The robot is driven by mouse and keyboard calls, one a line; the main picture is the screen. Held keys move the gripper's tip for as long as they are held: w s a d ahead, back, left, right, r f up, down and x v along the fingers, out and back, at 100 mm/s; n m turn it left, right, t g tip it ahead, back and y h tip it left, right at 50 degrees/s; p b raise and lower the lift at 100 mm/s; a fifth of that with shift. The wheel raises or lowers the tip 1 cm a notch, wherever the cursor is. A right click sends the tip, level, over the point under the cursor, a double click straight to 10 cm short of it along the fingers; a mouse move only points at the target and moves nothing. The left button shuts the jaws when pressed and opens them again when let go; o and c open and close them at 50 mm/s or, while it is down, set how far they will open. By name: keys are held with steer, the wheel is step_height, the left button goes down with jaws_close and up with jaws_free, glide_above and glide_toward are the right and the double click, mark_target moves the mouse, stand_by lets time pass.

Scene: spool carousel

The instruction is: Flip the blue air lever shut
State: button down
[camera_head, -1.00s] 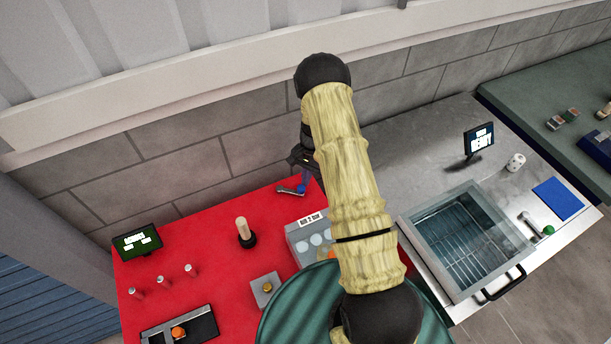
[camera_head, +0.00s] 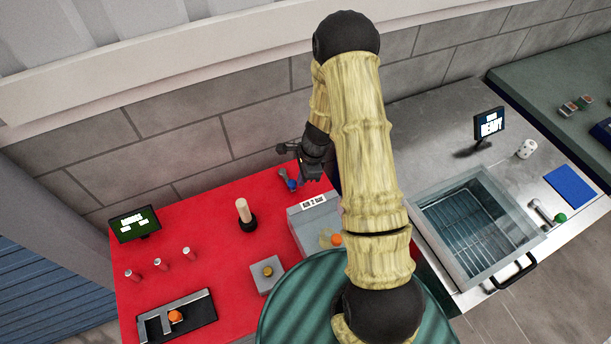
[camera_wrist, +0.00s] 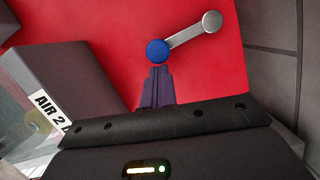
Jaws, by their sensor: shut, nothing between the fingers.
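The air lever has a blue round knob (camera_wrist: 157,51) and a grey arm (camera_wrist: 186,37) running up and right to a round pivot in the wrist view. In the head view the blue knob (camera_head: 291,184) shows small at the back of the red table, beside the grey box labelled "AIR 2" (camera_wrist: 52,106). My gripper (camera_wrist: 157,72) is shut and empty, its fingertips close to the knob's near side. I cannot tell whether they touch it. In the head view my gripper is partly hidden by the arm, above the table's back right corner.
The grey box (camera_head: 299,219) stands just in front of the lever. The brick wall (camera_head: 170,155) is close behind.

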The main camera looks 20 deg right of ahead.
steer(key=shift+a+m, duration=0.25)
steer(key=shift+m, duration=0.05)
stand_by(0.4)
steer(key=p+v, duration=0.8)
steer(key=v, duration=0.2)
stand_by(0.4)
steer(key=s+a+r+n+t+h+b, duration=0.1)
steer(key=s+r+n+b, duration=0.4)
steer(key=s+r+n, duration=0.9)
step_height(320, 180, up, 3)
steer(key=n+t+h, duration=0.1)
steer(key=n, duration=0.4)
steer(key=shift+s+a+f+h+b, duration=0.2)
steer(key=shift+a+h+b, duration=0.15)
steer(key=shift+a+h, duration=0.05)
